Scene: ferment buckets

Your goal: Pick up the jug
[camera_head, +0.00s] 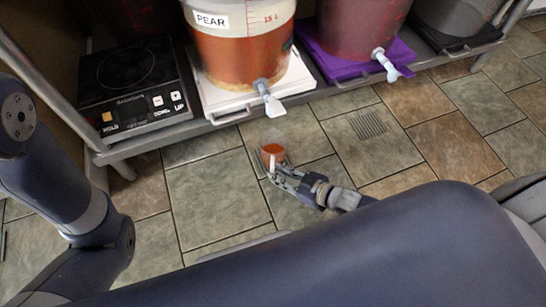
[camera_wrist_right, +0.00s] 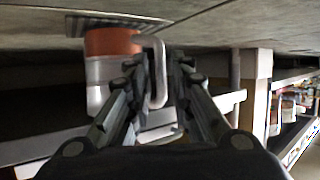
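A small clear jug (camera_head: 272,149) holding orange liquid is low over the floor in front of the shelf. It also shows in the right wrist view (camera_wrist_right: 108,71), which is upside down, with its pale handle (camera_wrist_right: 160,77) facing my gripper. My right gripper (camera_head: 276,176) is at the handle. In the right wrist view my right gripper's fingers (camera_wrist_right: 160,68) stand apart, with the handle bar between them; I cannot tell whether they touch it. I cannot tell whether the jug rests on the floor. My left gripper is out of view; only my left arm shows.
The low shelf holds a scale (camera_head: 130,85), the PEAR bucket (camera_head: 240,45) with its spigot (camera_head: 268,98), and a dark red bucket (camera_head: 355,40) on a purple base. The shelf edge and spigots are close behind the jug. Tiled floor (camera_head: 430,170) to the right is clear.

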